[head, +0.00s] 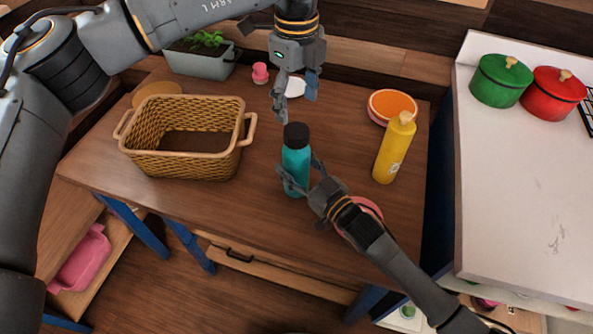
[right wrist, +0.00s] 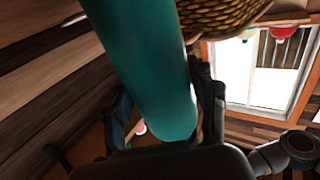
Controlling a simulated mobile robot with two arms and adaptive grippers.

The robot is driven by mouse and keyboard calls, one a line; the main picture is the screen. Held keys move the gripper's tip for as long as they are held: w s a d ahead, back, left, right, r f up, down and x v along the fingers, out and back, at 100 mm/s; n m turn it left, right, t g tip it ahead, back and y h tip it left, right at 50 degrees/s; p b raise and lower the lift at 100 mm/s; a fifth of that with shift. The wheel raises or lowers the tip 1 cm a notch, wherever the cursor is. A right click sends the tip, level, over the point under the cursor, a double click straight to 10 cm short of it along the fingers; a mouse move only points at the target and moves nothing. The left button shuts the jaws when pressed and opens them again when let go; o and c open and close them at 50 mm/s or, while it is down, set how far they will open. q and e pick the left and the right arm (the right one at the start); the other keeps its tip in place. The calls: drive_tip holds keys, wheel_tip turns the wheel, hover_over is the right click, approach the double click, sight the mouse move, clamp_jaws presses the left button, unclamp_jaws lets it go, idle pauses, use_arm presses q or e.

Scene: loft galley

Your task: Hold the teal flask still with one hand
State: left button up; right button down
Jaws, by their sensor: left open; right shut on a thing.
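The teal flask (head: 295,165) with a black cap stands upright near the middle of the wooden table in the head view. My right gripper (head: 300,180) comes in from the lower right and is shut around the flask's lower body. In the right wrist view the flask (right wrist: 155,70) fills the space between the two fingers (right wrist: 165,105). My left gripper (head: 295,98) is open and empty, pointing down above and behind the black cap, apart from it.
A wicker basket (head: 182,165) stands left of the flask and a yellow bottle (head: 392,150) right of it. A white counter (head: 520,190) holds green and red pots.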

sight(296, 130)
use_arm(q)
drive_tip(key=m, duration=0.9)
drive_tip(key=shift+m, duration=0.4)
drive_tip(key=m, duration=1.6)
drive_tip(key=shift+m, duration=0.3)
drive_tip(key=m, duration=0.9)
drive_tip(key=shift+f+m, duration=0.35)
drive_tip(key=shift+m, duration=0.05)
wheel_tip(296, 130, down, 7)
drive_tip(key=shift+f, duration=0.15)
